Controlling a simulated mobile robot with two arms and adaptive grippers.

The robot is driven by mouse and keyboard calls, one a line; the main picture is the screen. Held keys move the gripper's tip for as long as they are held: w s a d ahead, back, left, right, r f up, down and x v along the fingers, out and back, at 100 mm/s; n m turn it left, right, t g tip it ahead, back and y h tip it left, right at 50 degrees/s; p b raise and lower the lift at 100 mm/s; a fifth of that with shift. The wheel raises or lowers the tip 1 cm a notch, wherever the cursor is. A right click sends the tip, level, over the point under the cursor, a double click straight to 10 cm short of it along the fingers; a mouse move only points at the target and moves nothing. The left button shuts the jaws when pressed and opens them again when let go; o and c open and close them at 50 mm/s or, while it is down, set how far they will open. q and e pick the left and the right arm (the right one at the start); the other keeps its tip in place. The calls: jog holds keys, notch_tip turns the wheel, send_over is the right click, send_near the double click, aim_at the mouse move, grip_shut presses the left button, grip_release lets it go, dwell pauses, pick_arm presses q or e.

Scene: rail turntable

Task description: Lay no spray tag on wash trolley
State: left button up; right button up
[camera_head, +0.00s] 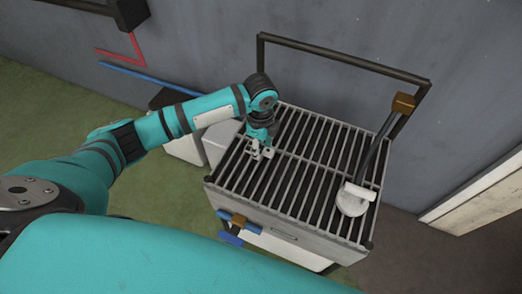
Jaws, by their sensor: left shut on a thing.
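The wash trolley (321,158) is a grey box with a dark slatted grate on top and a dark rail handle at the back. My left gripper (258,154) points down at the left part of the grate, low over the slats. It is shut on a small, pale thing, likely the no spray tag, mostly hidden by the fingers. I cannot tell whether it touches the slats. My right gripper is not in view.
A white-headed tool (353,200) with a dark handle lies on the grate's right side, leaning towards the rail. Pale boxes (219,139) stand left of the trolley. The middle of the grate is bare. A grey wall is close behind.

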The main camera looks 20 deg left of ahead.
aim_at(261, 149)
pick_arm(q)
jog(key=shift+f, duration=1.6)
jog(key=shift+w+f, duration=0.1)
jog(key=shift+f, duration=0.05)
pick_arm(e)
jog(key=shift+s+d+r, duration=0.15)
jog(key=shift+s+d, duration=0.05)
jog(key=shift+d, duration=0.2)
pick_arm(q)
jog(key=o, duration=0.8)
jog(key=shift+f, duration=0.1)
jog(key=shift+o, duration=0.2)
notch_tip(261, 149, up, 12)
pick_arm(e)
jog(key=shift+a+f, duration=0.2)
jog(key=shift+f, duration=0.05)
